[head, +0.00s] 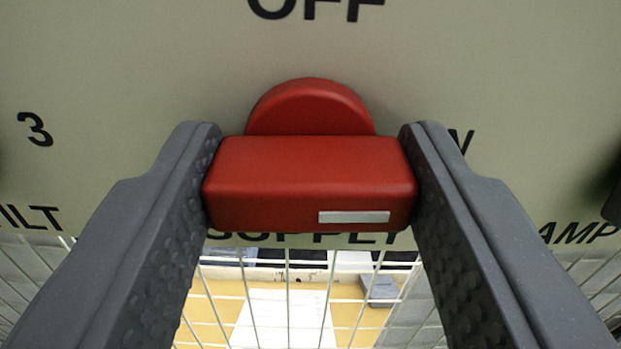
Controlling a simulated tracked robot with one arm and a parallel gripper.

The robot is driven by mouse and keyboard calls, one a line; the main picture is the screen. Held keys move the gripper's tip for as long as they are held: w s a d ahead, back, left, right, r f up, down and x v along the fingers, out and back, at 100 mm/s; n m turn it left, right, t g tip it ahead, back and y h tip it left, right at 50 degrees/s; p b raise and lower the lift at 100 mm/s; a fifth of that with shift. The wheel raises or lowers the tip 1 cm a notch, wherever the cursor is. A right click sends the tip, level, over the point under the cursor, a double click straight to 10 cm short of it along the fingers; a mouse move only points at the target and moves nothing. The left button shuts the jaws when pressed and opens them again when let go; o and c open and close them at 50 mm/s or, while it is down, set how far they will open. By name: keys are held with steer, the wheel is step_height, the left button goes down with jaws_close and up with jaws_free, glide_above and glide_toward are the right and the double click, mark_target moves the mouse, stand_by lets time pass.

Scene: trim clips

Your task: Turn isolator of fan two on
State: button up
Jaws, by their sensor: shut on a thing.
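A red rotary switch handle (310,180) sits on a beige panel (130,60), close in front of me in the head view. Its bar lies level, with a round red hub behind it and a pale silver mark on its right half. "OFF" is printed above the handle, and "SUPPLY" below it is partly hidden by the bar. My gripper (311,175) is shut on the handle, one dark grey finger against each end of the bar. No label naming fan two shows.
The panel also bears "3" at left, a cut-off "ILT" at lower left and "AMP" at lower right. Dark parts of other controls show at both side edges. Below the panel is a white wire grid (288,300), with a yellow surface and a white sheet beyond it.

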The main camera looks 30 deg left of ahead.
steer(key=shift+d+r+m, duration=0.15)
steer(key=shift+r+m, duration=0.1)
steer(key=shift+m, duration=0.05)
steer(key=o, duration=1)
steer(key=shift+f, duration=0.1)
steer(key=shift+b+v, duration=1.85)
steer(key=shift+v, duration=4.95)
steer(key=shift+f, duration=0.15)
steer(key=shift+d, duration=0.1)
steer(key=s+d+f+m+h+b, duration=0.1)
steer(key=d+f+m+h+b, duration=0.1)
steer(key=d+f, duration=0.5)
steer(key=s+d+f+m+h+b, duration=0.1)
steer(key=d+f+h+b, duration=0.3)
steer(key=d, duration=0.9)
steer(key=s+d+f+m+h+b, duration=0.1)
steer(key=d+f+m+h+b, duration=0.1)
steer(key=d+f, duration=0.8)
steer(key=shift+d+f+m+h+b, duration=0.15)
steer(key=shift+d+m+h+b, duration=0.25)
steer(key=shift+d+m+h, duration=0.15)
